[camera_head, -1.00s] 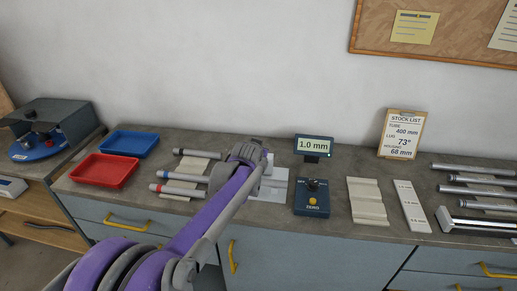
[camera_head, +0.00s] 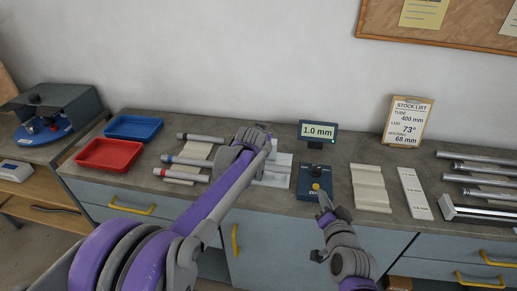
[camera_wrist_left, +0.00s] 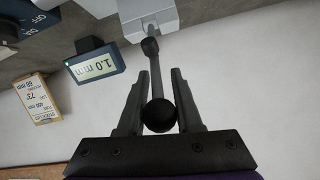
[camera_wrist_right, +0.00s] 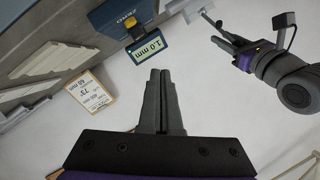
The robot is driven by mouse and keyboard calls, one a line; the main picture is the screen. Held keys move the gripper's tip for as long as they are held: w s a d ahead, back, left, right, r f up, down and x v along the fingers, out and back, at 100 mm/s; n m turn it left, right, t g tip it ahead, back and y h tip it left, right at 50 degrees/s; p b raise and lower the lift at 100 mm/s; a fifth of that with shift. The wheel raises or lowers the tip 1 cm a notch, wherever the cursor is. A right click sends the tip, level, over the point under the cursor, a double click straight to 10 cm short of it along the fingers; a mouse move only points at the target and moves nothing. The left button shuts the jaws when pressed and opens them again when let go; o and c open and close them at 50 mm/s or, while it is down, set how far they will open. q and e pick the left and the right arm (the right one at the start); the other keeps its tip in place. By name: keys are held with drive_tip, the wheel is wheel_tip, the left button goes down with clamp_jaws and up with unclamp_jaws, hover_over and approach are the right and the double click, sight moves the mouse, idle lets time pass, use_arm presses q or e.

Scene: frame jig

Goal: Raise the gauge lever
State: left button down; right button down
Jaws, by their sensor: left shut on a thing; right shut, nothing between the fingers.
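The gauge lever (camera_wrist_left: 156,70) is a grey rod with a black ball knob (camera_wrist_left: 158,116), running from the pale gauge block (camera_wrist_left: 148,18) in the left wrist view. My left gripper (camera_wrist_left: 159,76) is shut on the lever, with the knob between its fingers. In the head view my left arm mostly hides the gauge; a pale plate (camera_head: 277,172) shows beside it. My right gripper (camera_head: 322,194) is shut and empty, in front of the blue control box (camera_head: 309,176) with its yellow button. In the right wrist view its fingers (camera_wrist_right: 159,74) are together.
The display (camera_head: 318,132) reads 1.0 mm. Red (camera_head: 108,154) and blue (camera_head: 133,127) trays stand at the left, with several tubes (camera_head: 183,159) beside them.

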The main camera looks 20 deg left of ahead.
drive_tip(key=w+a+m+t+y, duration=0.25)
drive_tip(key=a+m+t, duration=0.25)
drive_tip(key=a, duration=0.9)
drive_tip(key=s+a+f+m+t+h, duration=0.2)
drive_tip(key=s+a+f+m+t, duration=0.2)
drive_tip(key=s+a+m, duration=0.25)
drive_tip(key=d+x, duration=0.1)
drive_tip(key=x, duration=1.3)
drive_tip(key=shift+w+m, duration=0.35)
drive_tip(key=shift+w, duration=0.05)
drive_tip(key=shift+d+r, duration=0.1)
